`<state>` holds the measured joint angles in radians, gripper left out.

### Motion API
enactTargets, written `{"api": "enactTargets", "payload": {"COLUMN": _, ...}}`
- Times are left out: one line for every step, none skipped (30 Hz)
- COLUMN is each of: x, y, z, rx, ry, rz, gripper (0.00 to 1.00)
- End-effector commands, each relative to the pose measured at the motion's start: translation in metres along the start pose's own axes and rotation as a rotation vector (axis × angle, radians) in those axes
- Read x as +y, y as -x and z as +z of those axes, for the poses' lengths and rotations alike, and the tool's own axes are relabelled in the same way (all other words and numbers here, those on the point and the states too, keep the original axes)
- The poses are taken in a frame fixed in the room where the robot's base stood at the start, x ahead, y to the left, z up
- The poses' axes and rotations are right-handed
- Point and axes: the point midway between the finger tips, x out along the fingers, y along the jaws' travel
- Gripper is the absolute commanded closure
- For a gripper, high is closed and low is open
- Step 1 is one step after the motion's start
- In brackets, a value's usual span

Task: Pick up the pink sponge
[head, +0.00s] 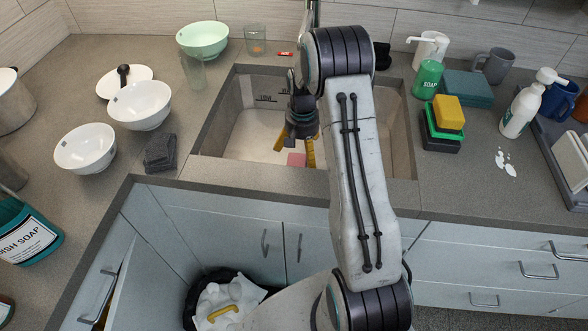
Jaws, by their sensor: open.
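The pink sponge (296,159) lies low in the sink (240,140), near its front wall. Only part of it shows as a small pink patch. My gripper (294,150) points down into the sink with its yellow-tipped fingers apart and empty. The fingertips are right by the sponge in the picture, one on each side of its upper edge. I cannot tell how much height is left between the fingers and the sponge. My arm hides the right part of the sink.
White bowls (85,149) and a dark cloth (160,153) sit on the left counter. A yellow sponge (448,112) tops a stack on the right counter, near a green soap bottle (427,80). The sink's rim and walls surround my gripper. A bin (222,300) stands below.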

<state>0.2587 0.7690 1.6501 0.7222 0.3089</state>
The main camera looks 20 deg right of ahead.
Motion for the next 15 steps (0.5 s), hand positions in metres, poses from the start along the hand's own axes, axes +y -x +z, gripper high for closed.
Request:
{"api": "enactTargets", "payload": {"x": 0.0, "y": -0.005, "z": 0.0, "rx": -0.002, "ry": -0.001, "rz": 0.001, "gripper": 0.0}}
{"api": "enactTargets", "payload": {"x": 0.0, "y": -0.008, "z": 0.0, "rx": -0.003, "ry": -0.001, "rz": 0.001, "gripper": 0.0}}
{"api": "enactTargets", "payload": {"x": 0.0, "y": -0.011, "z": 0.0, "rx": -0.003, "ry": -0.001, "rz": 0.001, "gripper": 0.0}}
{"api": "enactTargets", "payload": {"x": 0.0, "y": -0.013, "z": 0.0, "rx": -0.002, "ry": -0.001, "rz": 0.001, "gripper": 0.0}}
{"api": "enactTargets", "payload": {"x": 0.0, "y": -0.015, "z": 0.0, "rx": -0.002, "ry": -0.001, "rz": 0.001, "gripper": 0.0}}
{"api": "enactTargets", "payload": {"x": 0.0, "y": -0.017, "z": 0.0, "rx": -0.002, "ry": -0.001, "rz": 0.001, "gripper": 0.0}}
{"api": "enactTargets", "payload": {"x": 0.0, "y": -0.019, "z": 0.0, "rx": -0.002, "ry": -0.001, "rz": 0.001, "gripper": 0.0}}
{"api": "enactTargets", "payload": {"x": 0.0, "y": -0.022, "z": 0.001, "rx": -0.003, "ry": 0.0, "rz": 0.001, "gripper": 0.0}}
{"api": "enactTargets", "payload": {"x": -0.001, "y": -0.025, "z": 0.001, "rx": -0.003, "ry": 0.0, "rz": 0.001, "gripper": 0.0}}
{"api": "enactTargets", "payload": {"x": -0.001, "y": -0.029, "z": 0.001, "rx": -0.003, "ry": 0.0, "rz": 0.001, "gripper": 0.0}}
{"api": "enactTargets", "payload": {"x": -0.001, "y": -0.033, "z": 0.001, "rx": -0.004, "ry": 0.0, "rz": 0.001, "gripper": 0.0}}
{"api": "enactTargets", "payload": {"x": -0.002, "y": -0.038, "z": 0.001, "rx": -0.005, "ry": 0.0, "rz": 0.001, "gripper": 0.0}}
{"api": "enactTargets", "payload": {"x": -0.002, "y": -0.041, "z": 0.001, "rx": -0.003, "ry": 0.0, "rz": 0.001, "gripper": 0.0}}
{"api": "enactTargets", "payload": {"x": -0.002, "y": -0.045, "z": 0.001, "rx": -0.004, "ry": 0.0, "rz": 0.001, "gripper": 0.0}}
{"api": "enactTargets", "payload": {"x": -0.002, "y": -0.05, "z": 0.001, "rx": -0.004, "ry": 0.0, "rz": 0.001, "gripper": 0.0}}
